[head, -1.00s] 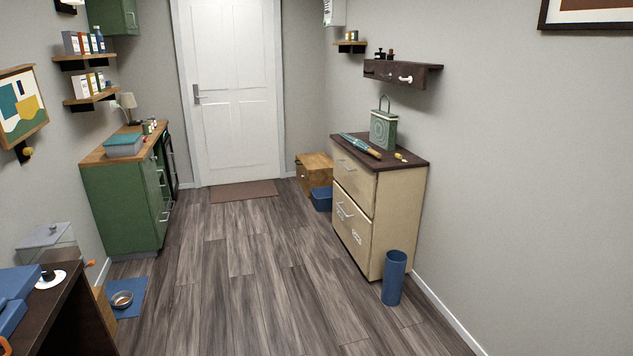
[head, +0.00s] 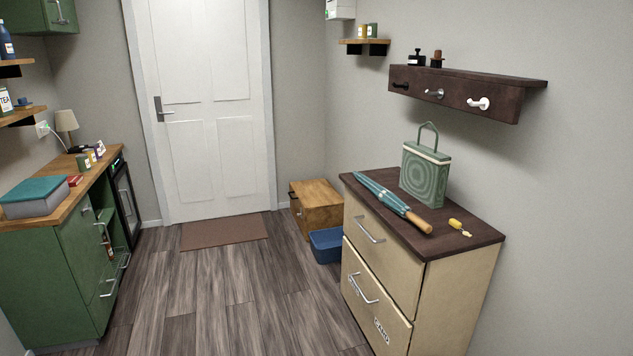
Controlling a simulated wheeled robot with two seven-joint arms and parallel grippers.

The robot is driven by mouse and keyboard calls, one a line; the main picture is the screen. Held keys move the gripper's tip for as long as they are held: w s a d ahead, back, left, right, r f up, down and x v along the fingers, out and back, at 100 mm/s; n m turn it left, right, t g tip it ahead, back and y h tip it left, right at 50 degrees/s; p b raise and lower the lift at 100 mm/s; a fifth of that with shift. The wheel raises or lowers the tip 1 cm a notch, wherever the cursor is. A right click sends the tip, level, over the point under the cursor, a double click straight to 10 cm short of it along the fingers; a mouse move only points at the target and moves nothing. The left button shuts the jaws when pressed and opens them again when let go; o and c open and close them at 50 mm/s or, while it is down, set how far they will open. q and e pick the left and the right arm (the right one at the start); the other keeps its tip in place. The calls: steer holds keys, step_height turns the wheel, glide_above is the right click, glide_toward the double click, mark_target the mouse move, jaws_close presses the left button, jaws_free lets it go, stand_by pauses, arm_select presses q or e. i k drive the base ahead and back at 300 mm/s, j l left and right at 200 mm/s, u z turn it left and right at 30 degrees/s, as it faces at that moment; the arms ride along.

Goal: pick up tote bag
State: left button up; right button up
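The tote bag (head: 425,174) is green with a pale rim, a concentric ring pattern and a thin looped handle (head: 429,136). It stands upright on the dark top of the cream cabinet (head: 473,241), right of centre in the head view. A folded teal umbrella (head: 383,194) with a wooden handle lies in front of it on the same top. Neither of my grippers shows in the head view.
A small yellow item (head: 457,225) lies right of the umbrella. A dark wall shelf with pegs (head: 457,92) hangs above the bag. A blue bin (head: 326,245) and wooden box (head: 317,206) stand beyond the cabinet. The floor (head: 225,300) between the cabinets is clear.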

mark_target(425, 170)
steer(key=i+z, duration=0.1)
steer(key=i, duration=0.45)
steer(key=i+j+z, duration=0.1)
steer(key=i, duration=0.45)
steer(key=i+j+z, duration=0.1)
steer(key=i, duration=0.45)
